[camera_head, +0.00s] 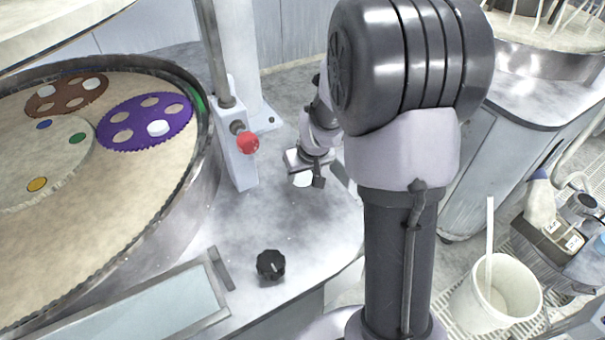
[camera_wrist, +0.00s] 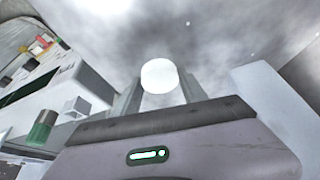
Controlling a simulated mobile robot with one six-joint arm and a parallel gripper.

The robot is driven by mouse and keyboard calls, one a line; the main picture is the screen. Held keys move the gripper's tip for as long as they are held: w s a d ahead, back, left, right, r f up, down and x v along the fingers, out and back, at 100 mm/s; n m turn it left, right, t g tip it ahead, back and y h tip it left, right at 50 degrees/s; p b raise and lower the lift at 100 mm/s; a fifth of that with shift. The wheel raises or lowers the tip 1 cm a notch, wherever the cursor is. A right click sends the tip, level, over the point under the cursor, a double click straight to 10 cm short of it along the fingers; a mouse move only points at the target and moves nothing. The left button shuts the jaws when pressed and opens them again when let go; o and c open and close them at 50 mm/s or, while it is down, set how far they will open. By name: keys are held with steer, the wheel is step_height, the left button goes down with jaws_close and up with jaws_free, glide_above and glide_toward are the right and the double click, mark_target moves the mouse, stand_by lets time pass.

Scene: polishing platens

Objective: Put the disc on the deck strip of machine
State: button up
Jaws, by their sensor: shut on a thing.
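A small white disc (camera_head: 303,180) is between the jaws of my gripper (camera_head: 309,174), low over the deck strip (camera_head: 300,225) of the machine. In the wrist view the same disc (camera_wrist: 159,76) shows as a bright white round between the two fingers, against the mottled grey deck. The gripper is shut on it. I cannot tell whether the disc touches the deck or hangs a little above it. The deck strip is bare grey metal right of the round platen (camera_head: 130,205).
A post with a red knob (camera_head: 248,142) stands left of my gripper. A black knob (camera_head: 270,265) is on the deck nearer the front. Purple (camera_head: 178,107) and brown (camera_head: 45,101) carriers lie on the platen, each with a white disc. A white bucket (camera_head: 467,307) stands lower right.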

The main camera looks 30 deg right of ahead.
steer(key=shift+f, duration=0.1)
steer(key=o, duration=1.5)
steer(key=shift+c, duration=0.2)
